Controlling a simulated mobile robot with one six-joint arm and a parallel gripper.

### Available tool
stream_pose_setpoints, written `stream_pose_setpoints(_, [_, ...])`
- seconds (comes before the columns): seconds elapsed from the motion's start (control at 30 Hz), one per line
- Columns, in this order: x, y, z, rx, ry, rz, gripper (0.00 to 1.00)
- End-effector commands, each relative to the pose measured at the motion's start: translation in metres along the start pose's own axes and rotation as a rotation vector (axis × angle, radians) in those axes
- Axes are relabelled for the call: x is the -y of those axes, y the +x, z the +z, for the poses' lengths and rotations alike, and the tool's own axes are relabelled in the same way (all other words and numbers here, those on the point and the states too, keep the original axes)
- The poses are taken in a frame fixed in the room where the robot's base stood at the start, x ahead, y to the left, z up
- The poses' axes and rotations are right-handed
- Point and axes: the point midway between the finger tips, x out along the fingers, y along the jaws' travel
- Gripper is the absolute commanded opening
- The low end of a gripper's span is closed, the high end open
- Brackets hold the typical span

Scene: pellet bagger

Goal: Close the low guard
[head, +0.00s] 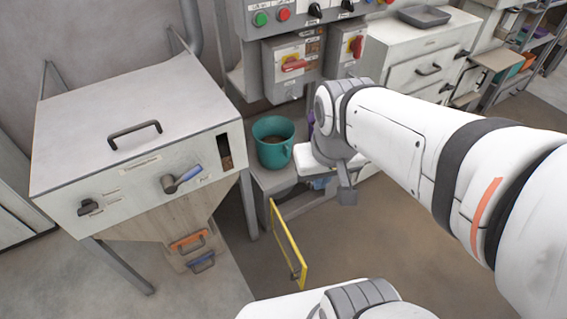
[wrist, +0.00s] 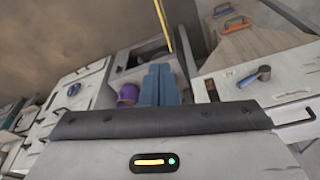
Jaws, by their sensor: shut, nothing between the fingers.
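The low guard is a yellow-framed panel (head: 287,243) standing open, swung out from the lower bench toward the front, with a small dark latch or handle near its lower free end. Its yellow edge (wrist: 163,25) also shows at the top of the wrist view. My gripper (head: 319,184) is at the front of the bench, above and to the right of the guard, apart from it. In the wrist view its two blue-grey fingers (wrist: 159,70) lie side by side, shut and empty. My wrist hides part of the bench opening.
A teal bucket (head: 273,143) stands on the bench (head: 270,181), left of my gripper. A purple container (wrist: 128,94) is close by. The hopper cabinet (head: 130,155) stands left, the control panel (head: 300,15) behind. Brown floor (head: 370,250) is open in front.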

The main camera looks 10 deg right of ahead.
Motion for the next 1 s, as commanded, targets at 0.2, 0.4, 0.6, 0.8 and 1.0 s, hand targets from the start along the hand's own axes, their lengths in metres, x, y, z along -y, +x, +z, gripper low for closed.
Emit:
stream_pose_setpoints(0.2, [-0.003, 0.007, -0.002, 0.003, -0.010, 0.014, 0.00])
stream_pose_setpoints(0.4, [-0.042, 0.065, -0.027, 0.009, -0.156, 0.156, 0.00])
stream_pose_setpoints(0.6, [-0.086, 0.166, -0.069, 0.014, -0.480, 0.306, 0.00])
stream_pose_setpoints(0.8, [-0.097, 0.283, -0.089, 0.019, -0.873, 0.290, 0.00])
stream_pose_setpoints(1.0, [-0.076, 0.410, -0.068, 0.004, -1.265, 0.089, 0.00])
